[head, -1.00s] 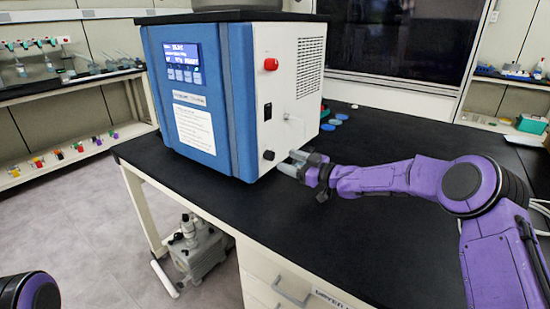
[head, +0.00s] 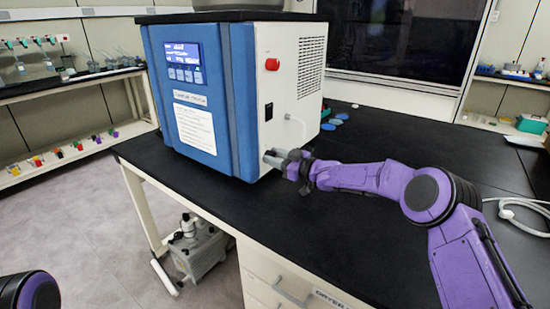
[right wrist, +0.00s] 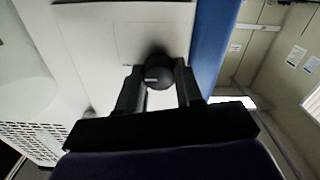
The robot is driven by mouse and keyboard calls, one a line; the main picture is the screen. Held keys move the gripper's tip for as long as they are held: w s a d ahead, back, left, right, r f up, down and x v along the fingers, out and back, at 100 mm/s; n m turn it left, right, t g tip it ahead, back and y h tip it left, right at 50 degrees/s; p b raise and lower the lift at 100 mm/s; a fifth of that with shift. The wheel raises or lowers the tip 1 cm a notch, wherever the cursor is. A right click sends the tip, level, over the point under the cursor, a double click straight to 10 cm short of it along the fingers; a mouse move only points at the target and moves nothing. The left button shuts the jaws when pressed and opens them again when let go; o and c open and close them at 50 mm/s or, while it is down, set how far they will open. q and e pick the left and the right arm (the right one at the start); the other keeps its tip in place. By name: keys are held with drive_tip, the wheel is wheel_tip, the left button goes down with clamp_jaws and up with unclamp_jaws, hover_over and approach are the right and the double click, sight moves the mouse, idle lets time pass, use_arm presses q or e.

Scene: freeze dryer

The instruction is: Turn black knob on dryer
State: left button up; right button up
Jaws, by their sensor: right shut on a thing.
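The freeze dryer (head: 280,100) is a blue and white box on the black bench. The black knob (right wrist: 158,72) sits on its white side panel near the lower front edge. In the right wrist view it lies between the two fingertips, with a light mark on its face. My right gripper (head: 270,158) is at the knob, and in the right wrist view its fingers (right wrist: 160,84) are shut on it from both sides. In the head view the fingers hide the knob. Of my left arm only a purple part shows at the lower left; its gripper is out of view.
A red knob (head: 272,64) and a black switch (head: 268,112) are higher on the same panel. A pale hose fitting (head: 292,118) sticks out nearby. Blue and green discs (head: 335,118) lie behind the dryer.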

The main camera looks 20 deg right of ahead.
drive_tip(key=n+b, duration=0.9)
drive_tip(key=f+n+b, duration=0.1)
drive_tip(key=n+b, duration=0.3)
drive_tip(key=n, duration=0.1)
drive_tip(key=shift+a+b, duration=0.1)
drive_tip(key=shift+b, duration=0.25)
drive_tip(key=shift+r+n+b, duration=0.15)
drive_tip(key=shift+n+b, duration=1.7)
drive_tip(key=shift+n, duration=0.15)
drive_tip(key=o, duration=1)
drive_tip(key=shift+s+r, duration=0.1)
drive_tip(key=shift+r, duration=0.05)
drive_tip(key=shift+o, duration=0.2)
drive_tip(key=v, duration=1)
drive_tip(key=shift+s+d+b, duration=0.2)
drive_tip(key=shift+d+b, duration=0.05)
drive_tip(key=shift+b, duration=0.15)
